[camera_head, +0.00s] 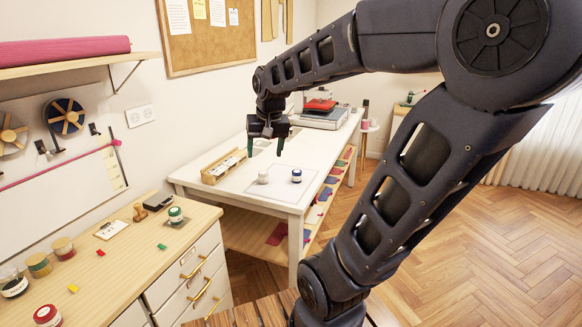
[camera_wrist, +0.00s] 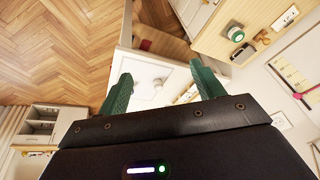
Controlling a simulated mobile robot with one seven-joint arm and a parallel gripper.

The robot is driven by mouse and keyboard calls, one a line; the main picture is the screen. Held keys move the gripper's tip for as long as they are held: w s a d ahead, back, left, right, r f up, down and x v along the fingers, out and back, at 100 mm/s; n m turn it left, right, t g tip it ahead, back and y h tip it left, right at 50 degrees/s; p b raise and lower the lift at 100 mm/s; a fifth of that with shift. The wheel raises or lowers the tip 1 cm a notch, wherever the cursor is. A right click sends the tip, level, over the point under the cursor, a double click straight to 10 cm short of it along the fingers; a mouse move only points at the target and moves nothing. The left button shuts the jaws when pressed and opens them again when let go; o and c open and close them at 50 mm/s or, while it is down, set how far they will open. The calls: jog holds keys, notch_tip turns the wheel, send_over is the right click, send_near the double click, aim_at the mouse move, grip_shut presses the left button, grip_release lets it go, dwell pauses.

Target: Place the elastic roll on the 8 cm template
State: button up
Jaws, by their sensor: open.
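My gripper (camera_head: 265,146) is open and empty above the white table, its two green fingers pointing down; they also show in the wrist view (camera_wrist: 162,78). Below it, a small white roll-like item (camera_head: 262,177) and a white item with a dark blue band (camera_head: 296,176) stand apart on a pale sheet (camera_head: 262,190). A green-and-white roll-like item (camera_head: 175,214) stands on a grey square on the wooden cabinet; it also shows in the wrist view (camera_wrist: 236,34). I cannot tell which is the elastic roll. No 8 cm marking is readable.
The wooden cabinet (camera_head: 120,262) at left holds jars, a clipboard (camera_head: 110,230) and small coloured pieces.

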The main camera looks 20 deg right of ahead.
jog(key=s+d+f+n+t, duration=0.1)
jog(key=s+d, duration=0.3)
jog(key=s, duration=0.6)
jog(key=shift+f+n, duration=0.3)
jog(key=shift+f, duration=0.1)
